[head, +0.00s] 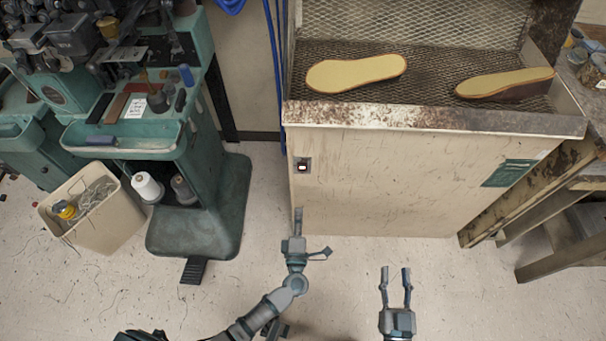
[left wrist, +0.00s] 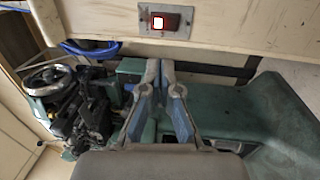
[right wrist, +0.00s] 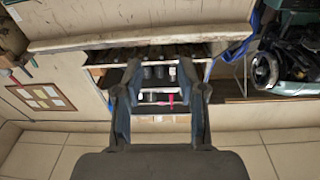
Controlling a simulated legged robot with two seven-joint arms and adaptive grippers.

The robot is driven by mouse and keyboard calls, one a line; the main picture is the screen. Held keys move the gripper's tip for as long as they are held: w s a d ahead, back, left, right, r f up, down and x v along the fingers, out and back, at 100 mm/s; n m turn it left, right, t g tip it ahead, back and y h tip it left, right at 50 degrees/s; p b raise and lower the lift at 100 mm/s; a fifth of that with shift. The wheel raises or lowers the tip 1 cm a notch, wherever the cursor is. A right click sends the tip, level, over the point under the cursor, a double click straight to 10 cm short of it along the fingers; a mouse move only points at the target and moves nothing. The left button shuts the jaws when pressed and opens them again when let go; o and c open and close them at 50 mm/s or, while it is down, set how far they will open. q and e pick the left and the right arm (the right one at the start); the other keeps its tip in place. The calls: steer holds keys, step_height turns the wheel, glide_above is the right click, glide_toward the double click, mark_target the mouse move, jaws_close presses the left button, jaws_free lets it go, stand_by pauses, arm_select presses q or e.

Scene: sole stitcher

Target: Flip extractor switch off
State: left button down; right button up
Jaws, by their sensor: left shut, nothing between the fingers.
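The extractor switch (head: 303,166) is a small rocker on a metal plate, on the upper left of the front panel of the cream extractor cabinet (head: 400,180). In the left wrist view the switch (left wrist: 165,22) is dark red-brown, with a lit white patch edged in red on its left half. My left gripper (head: 298,212) is shut and empty. In the head view it appears just below the switch, and I see no contact. My right gripper (head: 395,270) is open and empty, lower right, in front of the cabinet.
Two yellow-topped soles, a left one (head: 355,72) and a right one (head: 505,83), lie on the cabinet's mesh top. A green stitching machine (head: 205,200) and a cream bin (head: 105,225) stand at left. A workbench (head: 585,100) stands at right.

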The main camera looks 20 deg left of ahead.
arm_select(q)
steer(key=shift+r, duration=0.15)
arm_select(e)
steer(key=shift+r, duration=0.1)
arm_select(q)
steer(key=b, duration=0.3)
glide_toward(301, 167)
steer(key=x, duration=0.6)
steer(key=shift+w+a+f, duration=0.1)
steer(key=shift+w+f, duration=0.05)
steer(key=shift+f, duration=0.25)
steer(key=shift+w+a+r, duration=0.15)
steer(key=shift+w+r, duration=0.05)
steer(key=shift+w, duration=0.3)
arm_select(e)
step_height(301, 167, up, 6)
steer(key=s+t, duration=0.2)
steer(key=t, duration=0.3)
steer(key=shift+s+m+y, duration=0.15)
steer(key=shift+m+y, duration=0.15)
steer(key=shift+y, duration=0.1)
arm_select(q)
steer(key=shift+r, duration=0.1)
arm_select(e)
steer(key=shift+w, duration=0.2)
